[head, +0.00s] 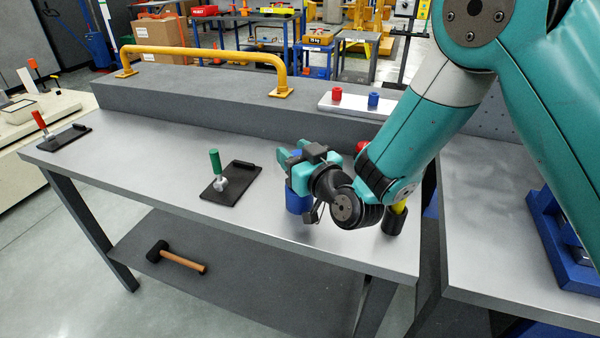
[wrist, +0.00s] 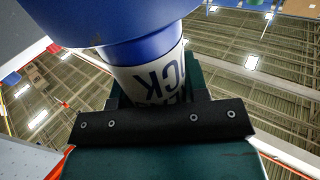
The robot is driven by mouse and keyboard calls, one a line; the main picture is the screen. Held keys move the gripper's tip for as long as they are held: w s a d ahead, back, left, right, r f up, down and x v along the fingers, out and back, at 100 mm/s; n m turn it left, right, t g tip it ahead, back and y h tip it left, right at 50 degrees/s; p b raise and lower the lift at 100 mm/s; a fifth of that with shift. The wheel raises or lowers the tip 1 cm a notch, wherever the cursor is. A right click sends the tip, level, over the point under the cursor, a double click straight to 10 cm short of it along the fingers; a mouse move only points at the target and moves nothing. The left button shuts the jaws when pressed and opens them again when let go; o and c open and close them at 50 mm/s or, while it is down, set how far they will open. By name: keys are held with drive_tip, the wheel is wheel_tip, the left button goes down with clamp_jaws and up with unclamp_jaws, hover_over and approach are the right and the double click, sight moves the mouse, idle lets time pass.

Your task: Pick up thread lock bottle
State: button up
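The thread lock bottle (head: 298,202) is blue with a white label. It stands upright on or just above the grey workbench; its contact with the top is hard to make out. My gripper (head: 300,164) is around its upper part, and the arm and wrist hide some of it. In the wrist view the blue bottle (wrist: 110,20) fills the top, with dark letters on its white label. My gripper's teal fingers (wrist: 155,88) flank the label closely on both sides. I cannot tell whether they press on it.
A green-handled clamp (head: 217,172) and a red-handled clamp (head: 43,128) stand to the left on the bench (head: 150,170). A yellow rail (head: 200,53) and a white plate (head: 352,105) with red and blue pieces are on the raised ledge. A yellow-and-black item (head: 396,220) is right of my wrist.

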drive_tip(key=shift+c, duration=0.6)
drive_tip(key=shift+r, duration=0.1)
